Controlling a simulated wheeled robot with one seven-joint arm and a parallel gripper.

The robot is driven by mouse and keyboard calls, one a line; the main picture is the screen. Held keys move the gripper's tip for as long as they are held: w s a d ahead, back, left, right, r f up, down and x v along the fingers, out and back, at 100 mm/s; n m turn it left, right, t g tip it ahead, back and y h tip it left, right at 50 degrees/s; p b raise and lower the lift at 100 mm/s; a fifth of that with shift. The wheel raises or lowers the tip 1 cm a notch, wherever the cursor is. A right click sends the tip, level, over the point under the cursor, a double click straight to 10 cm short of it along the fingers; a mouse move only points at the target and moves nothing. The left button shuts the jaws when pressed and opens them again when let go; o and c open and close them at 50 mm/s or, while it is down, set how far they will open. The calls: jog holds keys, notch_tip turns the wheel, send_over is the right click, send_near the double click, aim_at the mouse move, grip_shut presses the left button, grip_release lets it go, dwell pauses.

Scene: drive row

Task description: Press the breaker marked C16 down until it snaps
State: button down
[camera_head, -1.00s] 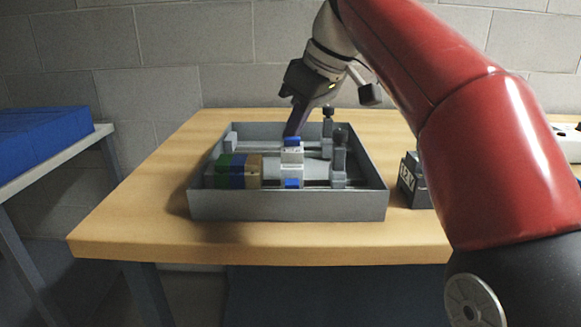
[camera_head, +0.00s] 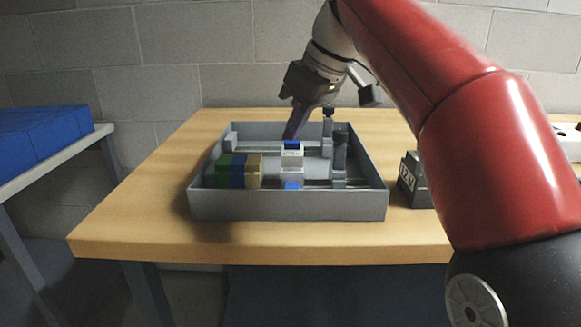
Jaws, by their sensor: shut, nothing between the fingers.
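A narrow white-grey module (camera_head: 291,162) with blue ends stands in the grey tray on the table. It looks like a breaker, but any C16 mark is too small to read. My gripper (camera_head: 290,134) comes down from above and behind it, tilted, with its fingers shut and empty. The fingertips are close behind the module's far blue end; I cannot tell whether they touch it. The lever's position is not clear from here.
Green, blue and tan blocks (camera_head: 233,171) stand left of the module. Grey posts with black knobs (camera_head: 340,135) stand to its right. The grey tray (camera_head: 287,207) has raised walls. A dark block (camera_head: 412,180) sits outside it, right. The table's left side (camera_head: 140,210) is clear.

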jog(key=shift+r+p, duration=1.4)
jog(key=shift+r, duration=2.6)
